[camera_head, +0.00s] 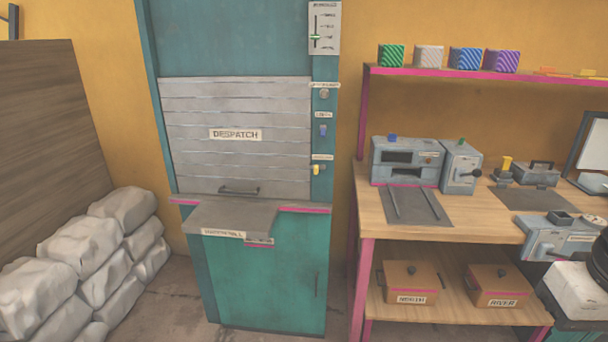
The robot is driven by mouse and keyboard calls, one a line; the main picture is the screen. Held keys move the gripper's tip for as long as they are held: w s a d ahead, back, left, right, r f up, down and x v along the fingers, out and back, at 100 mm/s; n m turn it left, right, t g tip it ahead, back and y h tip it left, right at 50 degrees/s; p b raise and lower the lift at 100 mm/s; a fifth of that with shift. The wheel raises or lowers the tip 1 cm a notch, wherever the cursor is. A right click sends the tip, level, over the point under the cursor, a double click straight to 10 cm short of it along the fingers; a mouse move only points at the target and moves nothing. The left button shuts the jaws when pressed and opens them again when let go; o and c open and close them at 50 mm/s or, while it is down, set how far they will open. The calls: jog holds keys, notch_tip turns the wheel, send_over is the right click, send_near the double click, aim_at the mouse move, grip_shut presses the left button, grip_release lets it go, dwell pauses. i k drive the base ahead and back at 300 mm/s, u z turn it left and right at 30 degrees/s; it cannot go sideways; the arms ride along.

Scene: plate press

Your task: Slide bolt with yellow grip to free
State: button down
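A small bolt with a yellow grip (316,170) is on the right-hand frame of the teal despatch cabinet (265,275), under a small pale label. The grip sits at the left end of its small grey fitting, close to the right edge of the shutter. The label is too small to read, and I cannot tell the bolt's position from its marking. The grey slatted shutter (236,165) marked DESPATCH is down, with a dark handle near its bottom.
A grey knob (324,94) and a blue control (323,131) sit above the bolt. A grey shelf (232,217) juts out below the shutter. A wooden bench (455,222) with grey machines stands right; pale sacks (85,240) are piled left.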

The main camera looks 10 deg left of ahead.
aim_at(315, 167)
jog(key=u, duration=0.5)
jog(key=i, duration=1.3)
jog(key=u, duration=0.1)
